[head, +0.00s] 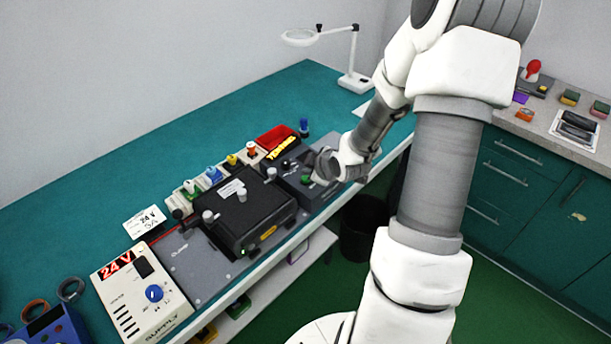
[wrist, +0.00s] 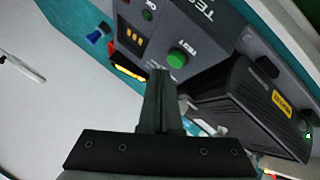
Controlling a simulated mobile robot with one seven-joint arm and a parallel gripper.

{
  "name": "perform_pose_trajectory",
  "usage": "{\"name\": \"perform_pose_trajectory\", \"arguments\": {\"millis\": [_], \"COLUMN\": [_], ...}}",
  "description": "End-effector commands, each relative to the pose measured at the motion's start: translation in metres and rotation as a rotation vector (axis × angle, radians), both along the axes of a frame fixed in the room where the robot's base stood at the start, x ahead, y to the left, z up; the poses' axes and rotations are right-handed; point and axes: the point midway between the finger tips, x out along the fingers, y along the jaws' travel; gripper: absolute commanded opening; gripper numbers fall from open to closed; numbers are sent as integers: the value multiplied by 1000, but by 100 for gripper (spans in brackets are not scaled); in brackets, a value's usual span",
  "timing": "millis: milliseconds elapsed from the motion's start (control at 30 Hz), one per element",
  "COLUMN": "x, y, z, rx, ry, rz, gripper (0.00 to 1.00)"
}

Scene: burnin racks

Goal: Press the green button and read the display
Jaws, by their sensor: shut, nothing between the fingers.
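The green button (wrist: 177,58) sits on a dark grey tester box (wrist: 205,45), beside a TEST label. It also shows in the head view (head: 305,179). My gripper (wrist: 160,76) is shut and empty, its tips close to the button in the picture. I cannot tell whether they touch it; the button looks uncovered in the wrist view. A small panel of amber marks (wrist: 134,40) shows on the tester near an OK label; I cannot read a value there. The power supply (head: 150,300) has a red display (head: 117,265) reading 24 V.
A black box with knobs (head: 248,210) stands left of the tester. A red bin (head: 275,136) with yellow markings lies behind the tester. Several coloured connectors stand along the back. A magnifier lamp (head: 355,82) stands at the far end. The teal bench top (head: 180,140) is clear behind.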

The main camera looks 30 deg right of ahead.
Motion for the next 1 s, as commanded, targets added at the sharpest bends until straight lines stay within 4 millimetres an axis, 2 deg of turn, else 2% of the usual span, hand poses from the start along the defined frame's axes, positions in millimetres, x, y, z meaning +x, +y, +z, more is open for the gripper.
{"name": "perform_pose_trajectory", "arguments": {"millis": [267,767,1000], "x": [0,0,0], "y": [0,0,0], "z": [2,49,50], "rx": [-1,-2,0], "ry": [0,-1,0], "rz": [1,1,0], "gripper": [0,0,0]}}
